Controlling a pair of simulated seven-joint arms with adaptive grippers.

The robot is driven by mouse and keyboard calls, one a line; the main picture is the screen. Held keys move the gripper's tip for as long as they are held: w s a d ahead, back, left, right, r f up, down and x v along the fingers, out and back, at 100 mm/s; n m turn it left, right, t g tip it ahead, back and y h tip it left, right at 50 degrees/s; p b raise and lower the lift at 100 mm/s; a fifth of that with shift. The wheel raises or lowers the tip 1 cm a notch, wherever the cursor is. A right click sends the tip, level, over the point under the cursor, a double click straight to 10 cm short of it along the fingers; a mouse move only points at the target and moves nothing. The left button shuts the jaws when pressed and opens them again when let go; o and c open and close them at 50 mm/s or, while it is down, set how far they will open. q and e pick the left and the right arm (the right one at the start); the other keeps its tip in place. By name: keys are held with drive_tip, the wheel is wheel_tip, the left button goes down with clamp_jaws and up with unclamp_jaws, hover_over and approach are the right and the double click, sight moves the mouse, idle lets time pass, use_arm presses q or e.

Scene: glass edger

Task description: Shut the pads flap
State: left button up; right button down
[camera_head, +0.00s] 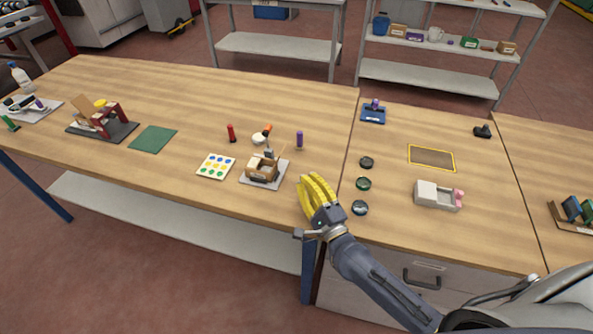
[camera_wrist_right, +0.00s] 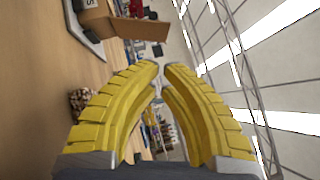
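A small brown cardboard box (camera_head: 261,171) stands on a light grey plate near the front edge of the long table. Its flap (camera_head: 279,160) sticks up and outward, standing open. The right wrist view shows part of the box (camera_wrist_right: 93,17) at the top left, with the flap (camera_wrist_right: 141,29) jutting out from it. My right gripper (camera_head: 305,181) has yellow fingers and is to the right of the box, apart from it. In the wrist view its fingertips (camera_wrist_right: 161,68) are nearly together with nothing between them. My left gripper is not in view.
A white card with coloured dots (camera_head: 215,167) lies left of the box. An orange-topped tool (camera_head: 267,130), a purple cylinder (camera_head: 299,140) and a red cylinder (camera_head: 231,133) stand behind. Dark round pieces (camera_head: 363,183) lie right of my gripper. The table's front edge is close.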

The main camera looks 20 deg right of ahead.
drive_tip(key=x, duration=0.9)
